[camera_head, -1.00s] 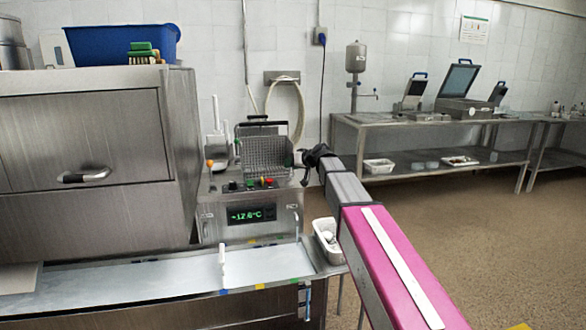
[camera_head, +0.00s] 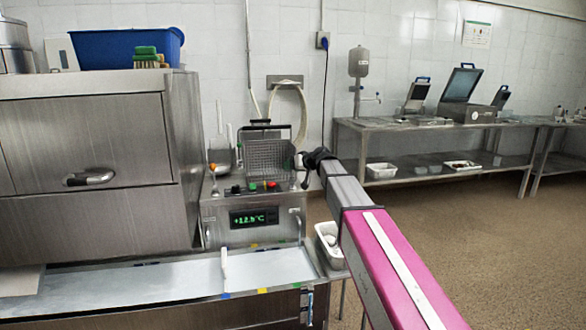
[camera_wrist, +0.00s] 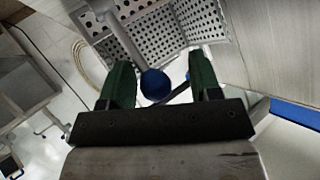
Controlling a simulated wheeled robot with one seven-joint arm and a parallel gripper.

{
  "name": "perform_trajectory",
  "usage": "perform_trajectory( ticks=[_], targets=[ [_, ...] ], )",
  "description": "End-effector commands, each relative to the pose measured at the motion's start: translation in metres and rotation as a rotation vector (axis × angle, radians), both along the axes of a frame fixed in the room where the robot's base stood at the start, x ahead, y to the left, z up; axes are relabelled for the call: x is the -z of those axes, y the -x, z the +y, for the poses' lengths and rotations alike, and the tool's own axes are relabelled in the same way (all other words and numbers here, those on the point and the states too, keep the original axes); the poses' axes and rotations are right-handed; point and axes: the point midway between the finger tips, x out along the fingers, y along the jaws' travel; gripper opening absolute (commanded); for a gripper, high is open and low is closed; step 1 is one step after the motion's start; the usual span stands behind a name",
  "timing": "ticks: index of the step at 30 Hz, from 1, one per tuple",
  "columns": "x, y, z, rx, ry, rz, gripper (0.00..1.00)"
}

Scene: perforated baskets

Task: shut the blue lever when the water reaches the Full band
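In the wrist view a round blue knob (camera_wrist: 155,85) sits on a metal rod (camera_wrist: 125,40), likely the blue lever. The two dark green fingers of my gripper (camera_wrist: 160,70) stand apart, one on each side of the knob, with gaps visible beside it. In the head view my gripper (camera_head: 305,160) is at the right side of the perforated basket (camera_head: 270,158), and its fingers are too small to judge there. The basket is on a metal unit with a green digital display (camera_head: 254,218). I cannot make out water or a Full band.
The perforated basket wall (camera_wrist: 160,30) fills the top of the wrist view, close behind the knob. A white container (camera_head: 328,240) stands below my arm. A large steel machine (camera_head: 85,150) with a blue bin (camera_head: 115,47) on top is at left. Open floor lies right.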

Motion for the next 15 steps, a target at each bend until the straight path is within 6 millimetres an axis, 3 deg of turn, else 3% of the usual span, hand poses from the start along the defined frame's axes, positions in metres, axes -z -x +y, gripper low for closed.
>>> perform_trajectory(
  ticks=[10, 15],
  targets=[
    [-0.001, 0.003, -0.004, 0.003, 0.001, -0.001, 0.57],
    [-0.010, 0.016, -0.019, 0.004, 0.001, -0.002, 0.57]
  ],
)
